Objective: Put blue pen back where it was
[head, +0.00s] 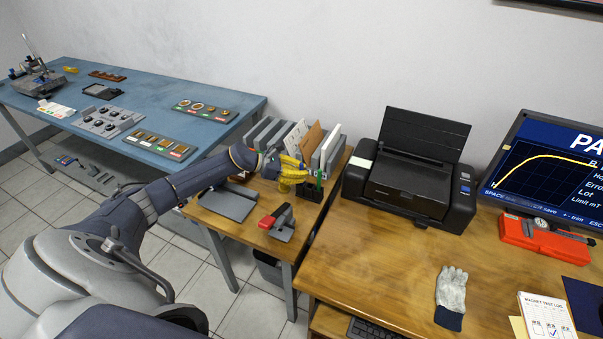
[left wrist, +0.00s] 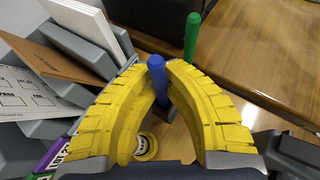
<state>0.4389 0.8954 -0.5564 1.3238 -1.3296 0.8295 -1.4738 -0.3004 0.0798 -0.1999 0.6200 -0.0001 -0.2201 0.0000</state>
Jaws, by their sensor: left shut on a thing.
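My left gripper (head: 292,170) has yellow fingers and is shut on the blue pen (left wrist: 156,72), which stands roughly upright between the fingertips in the left wrist view. A dark pen holder (head: 309,190) is right by the gripper at the wooden side table's right edge. I cannot tell whether the blue pen's lower end is inside the holder. My right gripper is not in view.
A file rack (head: 330,150) with folders and papers stands close behind the gripper. A yellow round thing (left wrist: 146,146) lies under the fingers. A grey tray (head: 228,203) and a red-and-grey stapler-like tool (head: 277,222) are in front. A black printer (head: 410,185) stands to the right.

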